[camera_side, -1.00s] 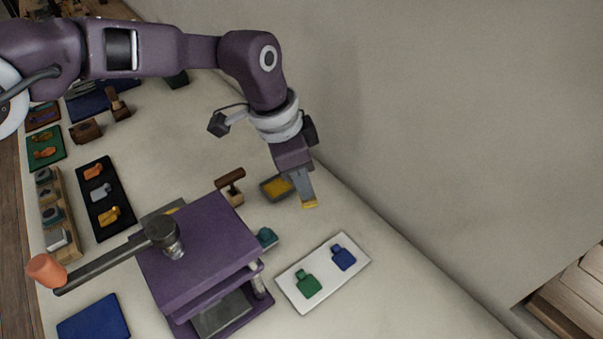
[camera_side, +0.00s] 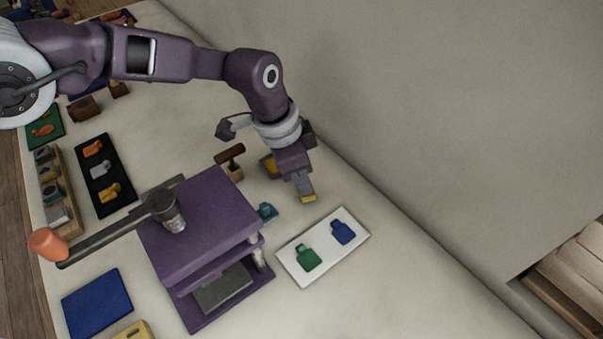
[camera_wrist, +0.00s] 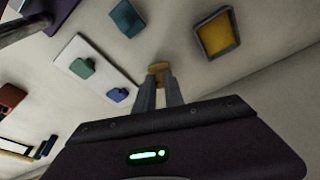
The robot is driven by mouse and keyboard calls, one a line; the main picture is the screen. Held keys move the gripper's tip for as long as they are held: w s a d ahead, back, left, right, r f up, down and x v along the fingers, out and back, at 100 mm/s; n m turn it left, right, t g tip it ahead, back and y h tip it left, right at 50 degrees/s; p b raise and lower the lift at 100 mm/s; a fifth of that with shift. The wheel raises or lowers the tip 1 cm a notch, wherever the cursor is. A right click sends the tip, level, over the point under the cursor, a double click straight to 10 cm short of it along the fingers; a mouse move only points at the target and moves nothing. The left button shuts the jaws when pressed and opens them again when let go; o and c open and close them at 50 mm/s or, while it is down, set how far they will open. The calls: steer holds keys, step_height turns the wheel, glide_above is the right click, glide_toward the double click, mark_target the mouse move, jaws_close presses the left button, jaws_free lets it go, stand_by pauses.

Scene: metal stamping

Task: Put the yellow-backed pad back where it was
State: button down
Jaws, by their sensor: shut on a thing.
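My gripper (camera_side: 305,194) is shut on a small yellow piece, which I take for the yellow-backed pad (camera_side: 308,198). It also shows between my fingertips in the wrist view (camera_wrist: 158,68). Only its yellow part shows clearly; its other face is hidden. It appears to be in the air, apart from the white board (camera_side: 296,276). On that board lie a green pad (camera_side: 307,257) and a blue pad (camera_side: 343,232). A grey tray with a yellow inside (camera_wrist: 215,33) sits beside my gripper, and my gripper partly covers it in the side view.
The purple press (camera_side: 200,215) with its long lever stands left of the board. A teal piece (camera_side: 267,212) and a brown-handled stamp (camera_side: 231,160) are close to it. A black tray (camera_side: 104,176) of tags lies farther left. The bench right of the board is clear.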

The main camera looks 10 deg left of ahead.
steer(key=shift+f, duration=0.5)
steer(key=c, duration=1.3)
jaws_free()
steer(key=shift+c, duration=0.2)
steer(key=v, duration=0.7)
